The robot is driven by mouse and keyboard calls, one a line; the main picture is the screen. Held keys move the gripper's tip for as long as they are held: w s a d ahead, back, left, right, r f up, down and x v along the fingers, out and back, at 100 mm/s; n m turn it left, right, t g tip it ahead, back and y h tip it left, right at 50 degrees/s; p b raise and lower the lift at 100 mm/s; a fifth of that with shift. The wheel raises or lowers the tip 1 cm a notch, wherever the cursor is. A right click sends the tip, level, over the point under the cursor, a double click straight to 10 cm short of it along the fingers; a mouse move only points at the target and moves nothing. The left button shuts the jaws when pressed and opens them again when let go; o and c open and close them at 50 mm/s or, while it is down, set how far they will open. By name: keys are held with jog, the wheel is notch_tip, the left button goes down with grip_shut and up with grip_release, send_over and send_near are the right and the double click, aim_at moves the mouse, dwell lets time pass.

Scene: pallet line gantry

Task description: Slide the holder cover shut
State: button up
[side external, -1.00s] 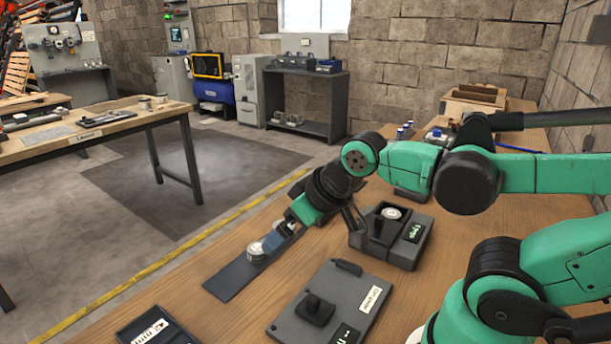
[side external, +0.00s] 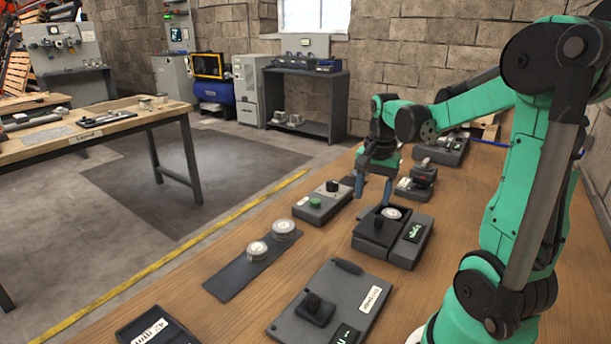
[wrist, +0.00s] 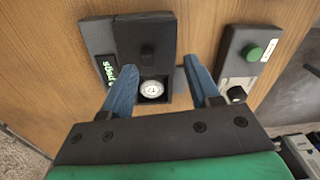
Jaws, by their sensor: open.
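The dark holder (side external: 405,262) stands on the wooden bench with a green-lit label on one side. Its black sliding cover (side external: 373,237) has a raised knob and lies over part of the holder, leaving a recess open. A pale round disc (side external: 391,213) sits in that recess. In the wrist view the cover (wrist: 144,28), its knob and the disc (wrist: 152,89) show clearly. My gripper (side external: 374,190) is open and empty above the far end of the holder. In the wrist view its blue fingers (wrist: 160,68) are spread either side of the recess, with the knob just beyond their tips.
A control box with a green button (side external: 318,204) stands left of the holder. A dark strip (side external: 230,279) with two pale discs lies nearer. A grey plate with a knob (side external: 335,305) lies in front. Another small device (side external: 417,182) stands behind, close to my gripper.

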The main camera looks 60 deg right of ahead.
aim_at(380, 216)
jog(key=shift+s+d+f+m, duration=0.2)
jog(key=shift+s+d+m, duration=0.15)
jog(key=shift+d+m, duration=0.15)
jog(key=shift+s+d+f+m, duration=0.2)
jog(key=shift+s+d+m, duration=0.2)
jog(key=shift+d, duration=0.1)
jog(key=shift+f, duration=2.75)
grip_shut()
